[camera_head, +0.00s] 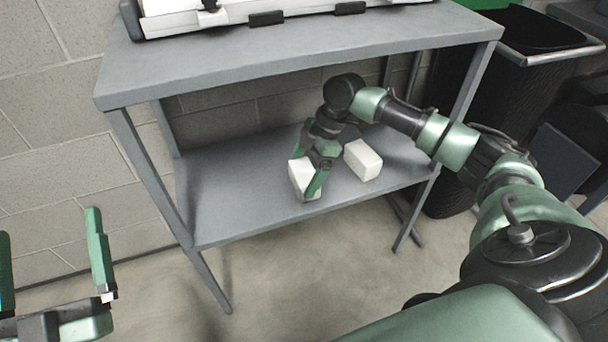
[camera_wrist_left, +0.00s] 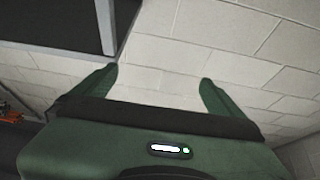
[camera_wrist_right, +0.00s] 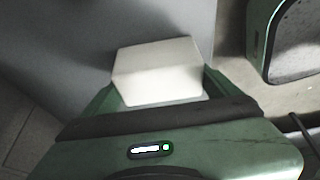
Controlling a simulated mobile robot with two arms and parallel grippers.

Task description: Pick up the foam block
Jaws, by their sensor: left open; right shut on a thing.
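Two white blocks are at the lower shelf of the grey table in the head view. My right gripper (camera_head: 308,174) is shut on the left white block (camera_head: 300,176), its fingers on either side. In the right wrist view this block (camera_wrist_right: 155,72) fills the space between the fingers (camera_wrist_right: 158,88). I cannot tell whether it touches the shelf or is slightly above it. The other white block (camera_head: 363,160) lies on the shelf just to the right, apart from the gripper. My left gripper (camera_head: 50,228) is open and empty at the lower left, away from the table; its spread fingers show in the left wrist view (camera_wrist_left: 158,78).
The table's top board (camera_head: 300,58) overhangs the lower shelf (camera_head: 235,200), and its legs stand at the corners. A white and black object (camera_head: 270,8) is on top. A black bin (camera_head: 470,100) stands to the right. A block wall is behind.

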